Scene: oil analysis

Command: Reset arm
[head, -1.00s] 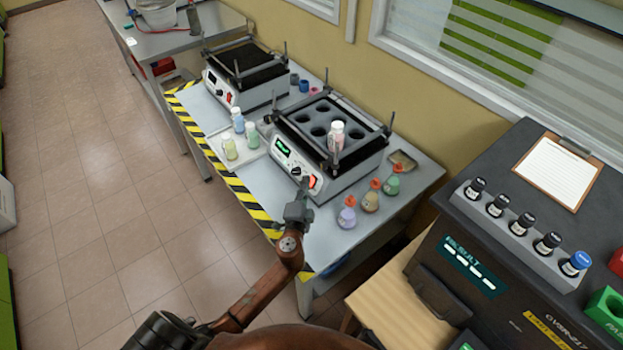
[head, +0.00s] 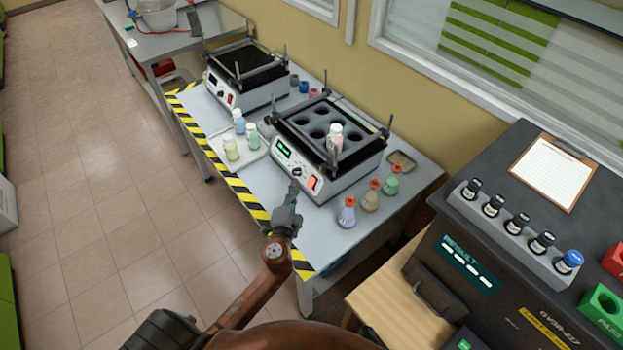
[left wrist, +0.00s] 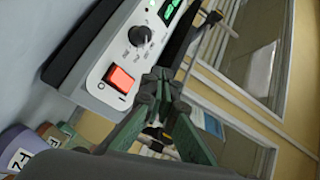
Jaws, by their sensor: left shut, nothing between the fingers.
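My left gripper (head: 293,188) is shut and empty in front of the near shaker (head: 334,172). Its tips are close to the shaker's control panel, beside the knob (head: 296,172) and left of the red switch (head: 313,182). In the left wrist view the closed green fingers (left wrist: 160,85) point toward the panel, near the red switch (left wrist: 122,80) and black knob (left wrist: 140,36). Whether they touch the panel I cannot tell. The panel display is lit green. My right gripper is not in view.
Three flasks with orange stoppers (head: 370,198) stand right of the near shaker. A tray (head: 257,150) with several small bottles lies to its left. A second shaker (head: 245,75) stands behind. A dark analyser (head: 510,260) fills the right. The floor at left is clear.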

